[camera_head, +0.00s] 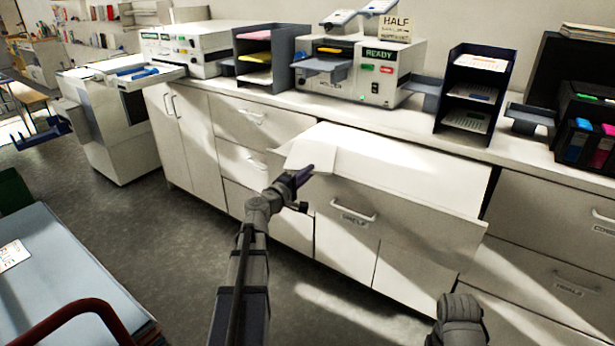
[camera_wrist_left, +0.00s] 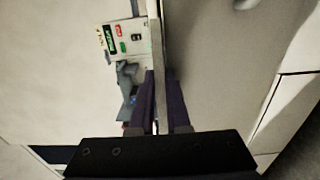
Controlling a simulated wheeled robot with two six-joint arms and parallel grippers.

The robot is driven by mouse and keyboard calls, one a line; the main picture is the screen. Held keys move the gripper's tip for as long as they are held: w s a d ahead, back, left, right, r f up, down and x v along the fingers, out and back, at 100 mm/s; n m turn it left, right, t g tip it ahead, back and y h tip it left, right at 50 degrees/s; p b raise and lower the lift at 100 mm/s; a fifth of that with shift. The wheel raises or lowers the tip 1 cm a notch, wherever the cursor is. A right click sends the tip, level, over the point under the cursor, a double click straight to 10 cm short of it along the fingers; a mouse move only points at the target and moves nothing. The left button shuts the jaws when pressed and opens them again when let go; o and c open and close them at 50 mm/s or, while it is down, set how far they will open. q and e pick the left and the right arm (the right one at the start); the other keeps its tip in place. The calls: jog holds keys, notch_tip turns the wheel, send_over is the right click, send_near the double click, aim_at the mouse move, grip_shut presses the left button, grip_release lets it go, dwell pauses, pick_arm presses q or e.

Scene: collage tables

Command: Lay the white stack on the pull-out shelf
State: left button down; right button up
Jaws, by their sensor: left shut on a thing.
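My right gripper is out of view; only a grey part of my right arm shows at bottom right.
The rest of the shelf top is bare. Behind it on the counter (camera_head: 465,145) stand a white machine (camera_head: 365,75) with a READY display, and a dark tray rack (camera_head: 472,90). Drawers with handles (camera_head: 353,216) lie below. A blue-topped table (camera_head: 60,285) is at lower left.

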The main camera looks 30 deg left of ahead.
pick_arm(q)
jog(key=shift+f, duration=0.2)
jog(key=c, duration=0.9)
grip_release()
jog(key=shift+r, duration=0.1)
jog(key=s, duration=1.2)
jog(key=shift+a, duration=0.4)
jog(key=shift+r, duration=0.1)
